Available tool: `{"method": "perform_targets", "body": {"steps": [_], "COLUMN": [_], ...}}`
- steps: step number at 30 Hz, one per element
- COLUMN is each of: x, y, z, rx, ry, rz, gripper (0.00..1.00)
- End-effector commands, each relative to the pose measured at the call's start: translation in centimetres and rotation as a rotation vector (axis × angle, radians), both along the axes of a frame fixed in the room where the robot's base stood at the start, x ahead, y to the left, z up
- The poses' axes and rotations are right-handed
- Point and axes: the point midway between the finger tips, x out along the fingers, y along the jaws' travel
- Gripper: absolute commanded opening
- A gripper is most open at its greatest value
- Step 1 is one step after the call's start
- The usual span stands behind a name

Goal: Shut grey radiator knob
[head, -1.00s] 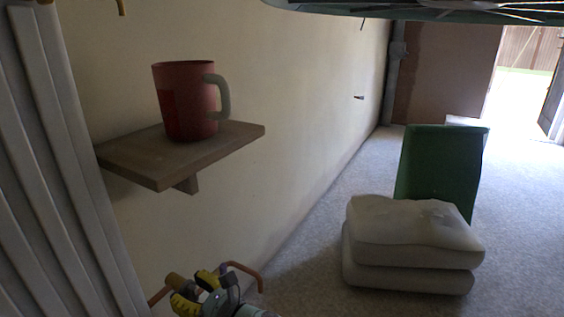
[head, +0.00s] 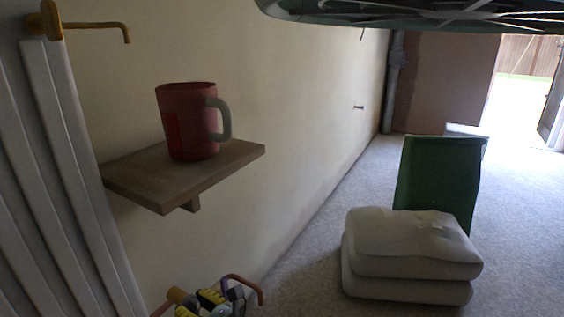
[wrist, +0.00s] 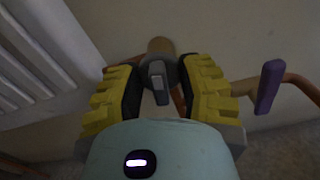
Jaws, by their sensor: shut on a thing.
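The grey radiator knob (wrist: 158,80) sits on the end of a brass-coloured valve body (wrist: 160,46) in the wrist view. Its raised lighter bar runs nearly upright in that picture. My gripper (wrist: 162,88), with yellow and black ridged fingers, is shut on the knob, one finger on each side. In the head view my gripper (head: 208,300) is low at the bottom edge, by the pipes, and the knob is not clearly visible there. The white radiator (head: 62,170) stands at the left; it also shows in the wrist view (wrist: 45,50).
A purple lever (wrist: 269,86) on a copper pipe (wrist: 302,86) is close right of my gripper. A wooden shelf (head: 135,189) with a red mug (head: 186,125) juts from the wall above. Stacked pale sacks (head: 410,262) and a green panel (head: 438,180) stand on the floor.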

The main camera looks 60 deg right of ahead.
Motion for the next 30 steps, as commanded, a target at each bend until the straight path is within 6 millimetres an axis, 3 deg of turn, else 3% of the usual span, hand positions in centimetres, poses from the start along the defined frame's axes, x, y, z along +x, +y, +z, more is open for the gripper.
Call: {"method": "perform_targets", "body": {"steps": [30], "x": [0.09], "y": [0.06], "z": [-0.29], "rx": [0.490], "ry": [0.041], "rz": [0.001], "gripper": [0.14]}}
